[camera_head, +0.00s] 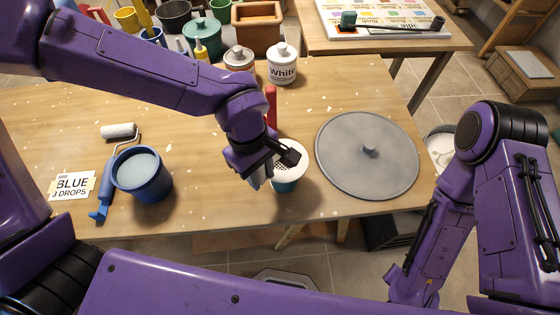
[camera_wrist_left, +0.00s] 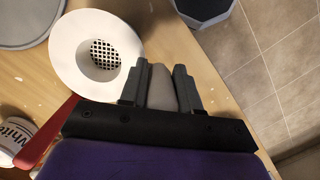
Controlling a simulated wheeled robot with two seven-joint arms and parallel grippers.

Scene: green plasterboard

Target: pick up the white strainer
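The white strainer (camera_head: 293,158) has a broad round rim and a dark mesh middle. It rests on top of a teal cup (camera_head: 286,186) near the table's front edge. In the left wrist view the strainer (camera_wrist_left: 70,55) is at the upper left, with its mesh showing. My left gripper (camera_head: 273,168) is right at the strainer's left side, and one dark finger overlaps the rim in the head view. In the left wrist view its fingers (camera_wrist_left: 159,82) are apart beside the rim. A greyish rounded shape shows between them; I cannot tell what it is. My right gripper is out of view.
A grey round lid (camera_head: 367,160) lies right of the strainer. A red handle (camera_head: 271,106) stands behind it. A blue bucket (camera_head: 143,175) and a paint roller (camera_head: 118,131) are at left. A white can (camera_head: 282,66) and several pots are at the back.

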